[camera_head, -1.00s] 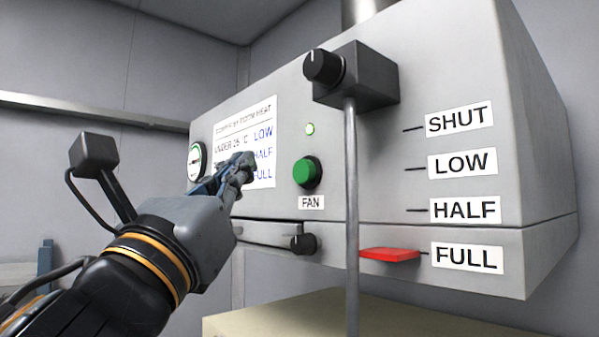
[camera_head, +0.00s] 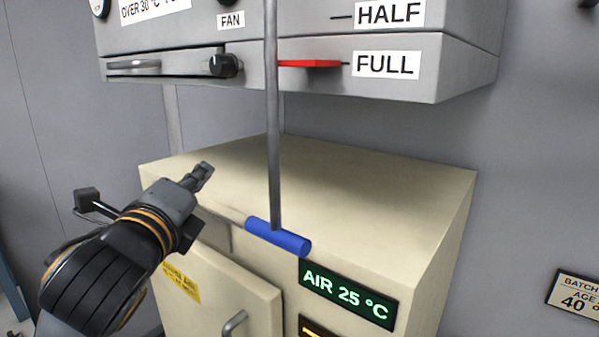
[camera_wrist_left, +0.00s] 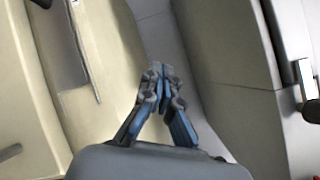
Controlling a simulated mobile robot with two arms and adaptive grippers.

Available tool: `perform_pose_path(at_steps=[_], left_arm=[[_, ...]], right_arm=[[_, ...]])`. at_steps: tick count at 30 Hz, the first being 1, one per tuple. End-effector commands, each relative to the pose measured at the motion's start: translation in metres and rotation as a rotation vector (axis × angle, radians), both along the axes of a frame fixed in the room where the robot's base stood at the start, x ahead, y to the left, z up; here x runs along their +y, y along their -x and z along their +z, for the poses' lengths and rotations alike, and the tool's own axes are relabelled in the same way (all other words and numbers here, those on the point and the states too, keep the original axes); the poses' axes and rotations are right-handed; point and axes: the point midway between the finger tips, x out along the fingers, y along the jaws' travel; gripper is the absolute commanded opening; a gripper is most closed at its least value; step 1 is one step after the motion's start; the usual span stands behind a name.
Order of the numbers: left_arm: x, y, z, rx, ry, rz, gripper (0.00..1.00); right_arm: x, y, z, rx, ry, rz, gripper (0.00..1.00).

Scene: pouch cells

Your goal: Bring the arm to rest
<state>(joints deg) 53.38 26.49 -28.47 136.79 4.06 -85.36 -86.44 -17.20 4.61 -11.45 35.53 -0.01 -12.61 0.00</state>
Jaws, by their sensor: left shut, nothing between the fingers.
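My left gripper (camera_head: 203,174) is shut and empty, its fingertips together above the left part of the beige cabinet's top. In the left wrist view the left gripper (camera_wrist_left: 161,72) also shows shut with nothing between the fingers. A vertical grey rod (camera_head: 273,150) with a blue handle (camera_head: 278,237) at its lower end hangs to the right of the gripper, apart from it. A red pointer (camera_head: 310,64) is level with the FULL label (camera_head: 386,65) on the grey unit. My right gripper is not in view.
The beige cabinet (camera_head: 400,185) stands below the grey unit (camera_head: 440,75). Its front has a door with a grey handle (camera_head: 235,322) and a display (camera_head: 347,293) reading AIR 25 °C. A black knob (camera_head: 223,65) juts from the unit. There is free room between unit and cabinet.

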Motion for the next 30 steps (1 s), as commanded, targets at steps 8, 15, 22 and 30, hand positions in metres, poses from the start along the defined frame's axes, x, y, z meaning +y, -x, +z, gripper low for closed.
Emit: perform_pose_path(at_steps=[8,15,22,30], left_arm=[[0.009,0.004,-0.174,0.419,0.557,0.071,0.0],[0.022,0.053,-0.308,0.712,1.003,0.301,0.0],[0.037,0.136,-0.417,0.908,1.383,0.657,0.0],[0.05,0.222,-0.483,0.969,1.627,1.025,0.0]], right_arm=[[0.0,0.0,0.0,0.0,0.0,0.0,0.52],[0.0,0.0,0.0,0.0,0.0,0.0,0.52],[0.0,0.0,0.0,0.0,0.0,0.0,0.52],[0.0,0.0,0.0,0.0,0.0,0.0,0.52]])
